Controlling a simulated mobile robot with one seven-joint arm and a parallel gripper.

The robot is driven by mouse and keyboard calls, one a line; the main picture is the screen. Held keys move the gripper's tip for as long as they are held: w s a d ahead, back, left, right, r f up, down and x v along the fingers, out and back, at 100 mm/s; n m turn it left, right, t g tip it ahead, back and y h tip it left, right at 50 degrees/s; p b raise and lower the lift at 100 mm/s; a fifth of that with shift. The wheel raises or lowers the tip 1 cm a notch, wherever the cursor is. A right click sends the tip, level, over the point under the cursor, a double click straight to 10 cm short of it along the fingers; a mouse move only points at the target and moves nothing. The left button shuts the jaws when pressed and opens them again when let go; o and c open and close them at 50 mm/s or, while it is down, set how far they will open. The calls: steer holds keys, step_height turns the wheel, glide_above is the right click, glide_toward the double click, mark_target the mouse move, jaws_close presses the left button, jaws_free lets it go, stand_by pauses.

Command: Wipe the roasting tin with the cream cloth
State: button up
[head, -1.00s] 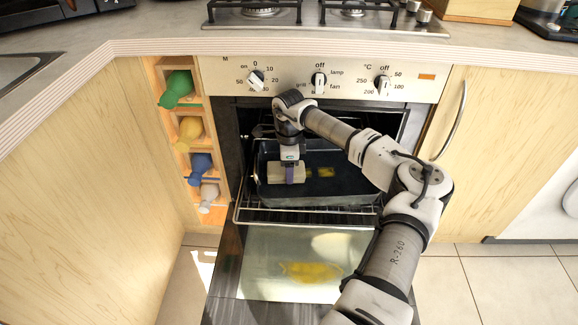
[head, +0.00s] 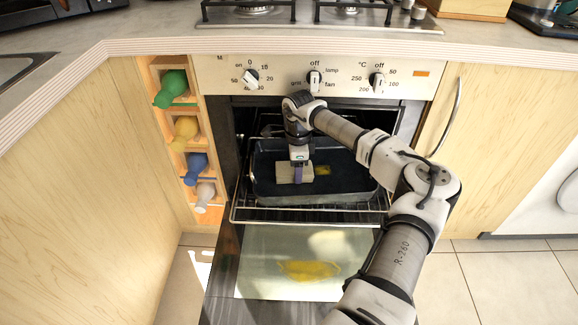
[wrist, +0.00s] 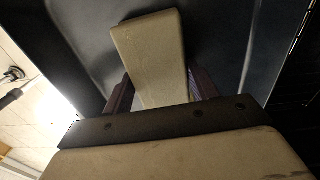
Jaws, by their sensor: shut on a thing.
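The dark roasting tin (head: 340,187) sits on the wire rack pulled partly out of the open oven. A yellowish stain (head: 323,170) shows on its floor, just right of my gripper. My gripper (head: 299,174) points down inside the tin and is shut on the cream cloth (head: 283,174), a folded block-like pad. The cloth is low at the tin's floor; I cannot tell whether it touches. In the wrist view the cloth (wrist: 152,55) sticks out between the fingers over the dark tin (wrist: 225,30).
The oven door (head: 265,265) hangs open below the rack (head: 300,215), with a yellow patch on its glass. A narrow shelf with bottles (head: 185,130) stands left of the oven. Control knobs (head: 315,80) are above, and a cabinet handle (head: 450,120) is at right.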

mark_target(285, 168)
steer(key=shift+d, duration=0.25)
steer(key=shift+a, duration=0.15)
steer(key=shift+s+a+f, duration=0.1)
steer(key=shift+a+f, duration=0.05)
steer(key=shift+a, duration=0.75)
steer(key=shift+s+a, duration=0.1)
steer(key=shift+a, duration=0.9)
steer(key=shift+d, duration=0.1)
